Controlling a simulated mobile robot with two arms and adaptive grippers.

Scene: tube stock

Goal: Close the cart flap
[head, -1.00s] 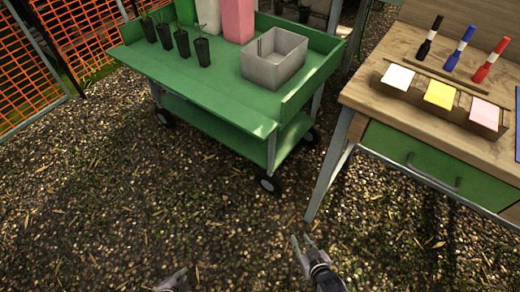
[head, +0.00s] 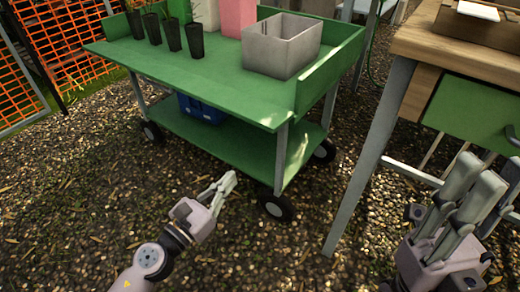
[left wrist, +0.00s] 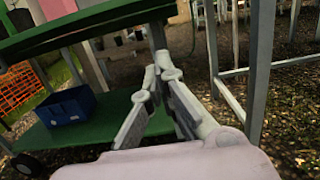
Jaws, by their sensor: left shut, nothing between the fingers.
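The green cart (head: 215,75) stands at the upper middle of the head view, with a flat top, a raised wall (head: 335,70) on its right side and a lower shelf (head: 245,150). No raised wall shows along its near edge; I cannot tell for sure which panel is the flap. My left gripper (head: 224,186) is shut and empty, low in front of the cart, apart from it. In the left wrist view its fingertips (left wrist: 157,72) meet below the green top's edge (left wrist: 95,22). My right gripper (head: 478,185) is at the right, by the workbench; its fingers' gap is unclear.
A grey bin (head: 282,45) and several black pots (head: 172,33) stand on the cart top. A blue crate (head: 203,108) is on the lower shelf. A wooden workbench (head: 425,40) with a green drawer (head: 470,110) stands at the right. The gravel in front is clear.

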